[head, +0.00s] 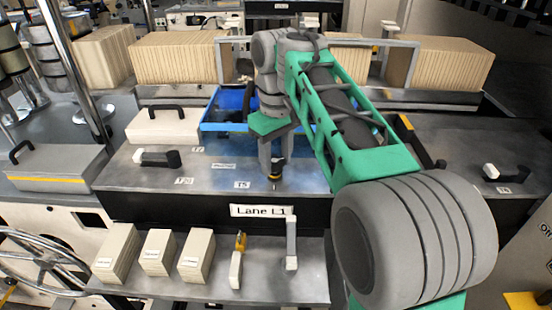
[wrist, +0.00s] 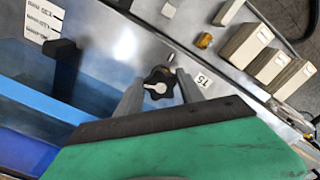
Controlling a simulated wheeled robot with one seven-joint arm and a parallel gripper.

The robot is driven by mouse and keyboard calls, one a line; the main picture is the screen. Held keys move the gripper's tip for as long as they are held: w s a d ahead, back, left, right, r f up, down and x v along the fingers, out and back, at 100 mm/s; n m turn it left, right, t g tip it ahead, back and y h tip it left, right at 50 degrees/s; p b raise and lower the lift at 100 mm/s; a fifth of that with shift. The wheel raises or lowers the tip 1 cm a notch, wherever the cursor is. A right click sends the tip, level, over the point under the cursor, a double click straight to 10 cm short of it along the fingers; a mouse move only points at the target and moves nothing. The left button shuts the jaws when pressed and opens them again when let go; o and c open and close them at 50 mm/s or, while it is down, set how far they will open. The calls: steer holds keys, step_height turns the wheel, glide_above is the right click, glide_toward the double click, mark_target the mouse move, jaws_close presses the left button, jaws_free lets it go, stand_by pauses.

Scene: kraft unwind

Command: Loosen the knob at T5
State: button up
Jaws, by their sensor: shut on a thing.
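The knob at T5 is a black, lobed knob with a white pointer mark. It shows between the fingers in the wrist view (wrist: 157,80), beside the T5 label (wrist: 204,80). In the head view the knob (head: 277,167) is partly hidden by my gripper (head: 272,158), which reaches down onto it from above. The T5 label (head: 242,184) lies to its left on the metal top. In the wrist view, my gripper (wrist: 160,91) has one finger on each side of the knob and is shut on it.
A blue tray (head: 212,126) stands behind my gripper. A black-handled lever (head: 157,158) lies left on the metal top. The Lane L1 sign (head: 262,211) is on the front face. Several paper blocks, a yellow-topped tool (head: 238,258) and a grey post (head: 291,243) stand on the lower shelf.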

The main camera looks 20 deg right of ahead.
mark_target(276, 162)
steer(key=o, duration=1)
steer(key=shift+s+f, duration=0.1)
steer(key=shift+f, duration=0.2)
steer(key=o, duration=0.4)
steer(key=shift+r, duration=0.15)
step_height(276, 162, up, 8)
steer(key=p, duration=0.7)
